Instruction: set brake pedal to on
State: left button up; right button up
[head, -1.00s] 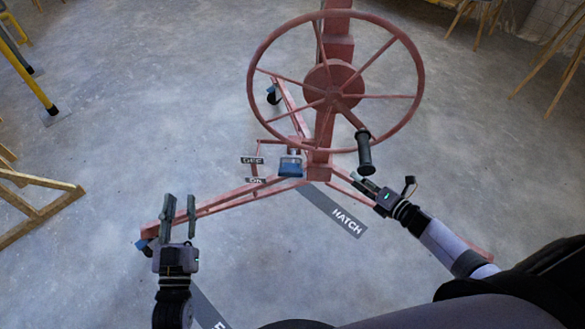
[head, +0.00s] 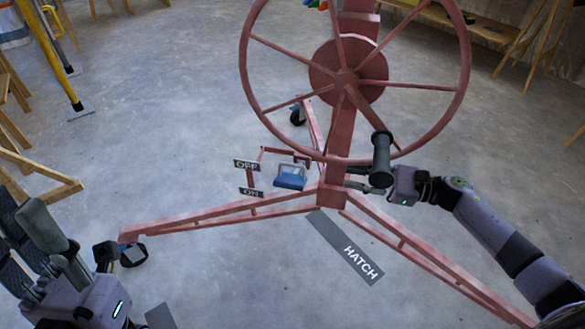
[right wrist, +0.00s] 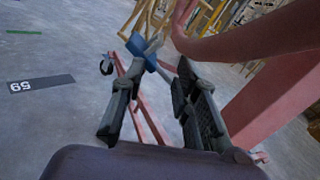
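The blue brake pedal (head: 290,178) sits low at the foot of the red lift's mast, right of the OFF sign (head: 246,165) and the ON sign (head: 251,192). Its height lies between the two signs. My right gripper (head: 352,178) is right of the pedal, beside the mast and below the wheel's black handle, apart from the pedal. In the right wrist view its fingers (right wrist: 160,68) are spread and empty, with the blue pedal (right wrist: 139,44) beyond them. My left gripper (head: 22,212) is at the lower left, open and empty, far from the pedal.
The large red handwheel (head: 345,82) and its black handle (head: 381,158) stand above the pedal. The lift's red legs (head: 220,216) spread across the floor. A HATCH label (head: 345,246) lies on the floor. Wooden trestles are at the left. The floor left of the signs is clear.

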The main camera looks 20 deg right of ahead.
aim_at(302, 166)
jog(key=b+x, duration=0.2)
jog(key=x, duration=1.3)
jog(key=shift+w+a, duration=0.2)
jog(key=shift+a, duration=0.1)
jog(key=shift+c, duration=0.5)
jog(key=shift+r, duration=0.1)
jog(key=c, duration=0.5)
jog(key=shift+w+d, duration=0.1)
grip_shut()
